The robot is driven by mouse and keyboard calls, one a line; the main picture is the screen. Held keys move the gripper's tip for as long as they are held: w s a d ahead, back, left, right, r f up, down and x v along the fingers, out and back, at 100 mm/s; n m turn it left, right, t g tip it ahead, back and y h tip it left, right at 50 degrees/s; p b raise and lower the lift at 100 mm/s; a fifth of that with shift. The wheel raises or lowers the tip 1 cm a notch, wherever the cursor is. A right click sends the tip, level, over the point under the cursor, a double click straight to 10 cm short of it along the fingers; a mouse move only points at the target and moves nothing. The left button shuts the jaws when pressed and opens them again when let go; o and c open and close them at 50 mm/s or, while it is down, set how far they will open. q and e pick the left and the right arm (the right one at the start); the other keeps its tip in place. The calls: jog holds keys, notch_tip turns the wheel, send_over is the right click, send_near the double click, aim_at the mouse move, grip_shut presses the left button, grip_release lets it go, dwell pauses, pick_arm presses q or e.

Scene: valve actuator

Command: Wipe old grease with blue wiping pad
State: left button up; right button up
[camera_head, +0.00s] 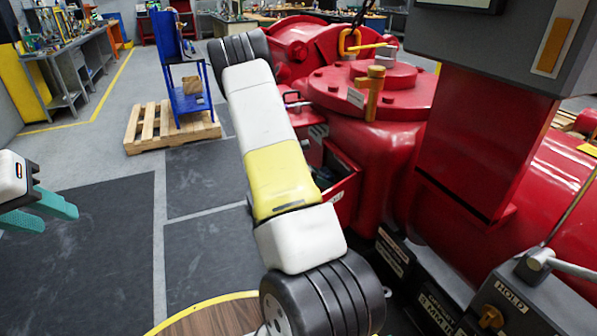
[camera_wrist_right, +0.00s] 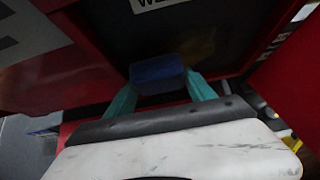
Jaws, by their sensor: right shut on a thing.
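The blue wiping pad (camera_wrist_right: 157,70) sits between the teal fingers of my right gripper (camera_wrist_right: 161,84) in the right wrist view, and the gripper is shut on it. The pad faces a dark panel, with a dull yellow-brown smear of old grease (camera_wrist_right: 201,46) just beyond and to its right. I cannot tell whether the pad touches the panel. In the head view my right arm hides the right gripper and the pad. My left gripper (camera_head: 50,205) hangs at the left edge, its teal fingers apart and empty, far from the red valve actuator (camera_head: 375,150).
Red walls stand close on both sides of the dark panel. An open red compartment (camera_head: 341,187) shows beside my right arm. A grey control box (camera_head: 515,300) is at lower right. A blue cart (camera_head: 185,85) and wooden pallet (camera_head: 150,128) stand behind. Floor at left is clear.

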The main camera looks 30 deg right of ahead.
jog(key=shift+w+r, duration=0.1)
jog(key=shift+w, duration=0.35)
jog(key=s, duration=1)
jog(key=shift+s+a, duration=0.4)
jog(key=shift+a, duration=0.05)
jog(key=shift+w+d, duration=0.25)
jog(key=shift+w, duration=1.55)
jog(key=shift+w+d, duration=0.25)
jog(key=shift+w, duration=1.5)
jog(key=shift+w+d, duration=0.25)
jog(key=shift+w, duration=1.55)
jog(key=shift+w+a, duration=0.1)
